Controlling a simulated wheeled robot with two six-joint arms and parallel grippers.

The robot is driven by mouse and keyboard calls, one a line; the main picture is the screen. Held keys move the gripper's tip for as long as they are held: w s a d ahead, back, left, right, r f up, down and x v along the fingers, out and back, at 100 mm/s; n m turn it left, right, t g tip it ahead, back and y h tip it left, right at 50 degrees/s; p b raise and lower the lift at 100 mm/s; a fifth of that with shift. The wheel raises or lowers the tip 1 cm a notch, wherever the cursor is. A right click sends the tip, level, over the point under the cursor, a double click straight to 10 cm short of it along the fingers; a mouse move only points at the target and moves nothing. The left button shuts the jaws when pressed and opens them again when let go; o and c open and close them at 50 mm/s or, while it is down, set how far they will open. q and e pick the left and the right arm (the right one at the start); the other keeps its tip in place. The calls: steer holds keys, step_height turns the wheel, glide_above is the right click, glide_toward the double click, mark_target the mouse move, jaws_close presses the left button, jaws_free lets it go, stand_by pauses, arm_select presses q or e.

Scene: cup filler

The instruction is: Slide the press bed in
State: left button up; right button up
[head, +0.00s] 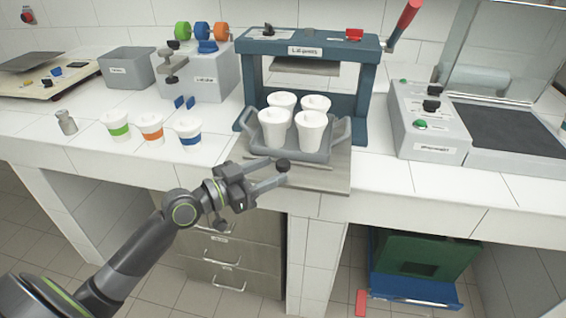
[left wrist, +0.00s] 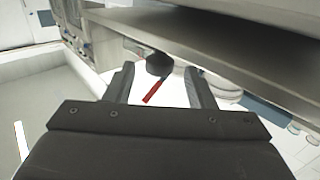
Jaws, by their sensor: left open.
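The press bed (head: 335,178) is a flat grey plate that sticks out of the blue press (head: 367,95) past the counter's front edge. A grey-blue tray (head: 340,133) with several white cups (head: 310,132) stands on it. A round black knob (head: 283,165) is at the bed's front; it also shows in the left wrist view (left wrist: 158,64). My left gripper (head: 274,173) is open, with its fingertips on either side of the knob. In the left wrist view the gripper (left wrist: 160,78) shows gaps beside the knob. My right gripper is not in view.
Three white cups with green, orange and blue bands (head: 152,128) stand on the counter to the left. A grey control box (head: 430,125) is to the right of the press. The press has a red-handled lever (head: 407,18). Drawers (head: 230,253) are below the counter.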

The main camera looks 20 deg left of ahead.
mark_target(277, 169)
arm_select(q)
steer(key=shift+x, duration=2.1)
jaws_close()
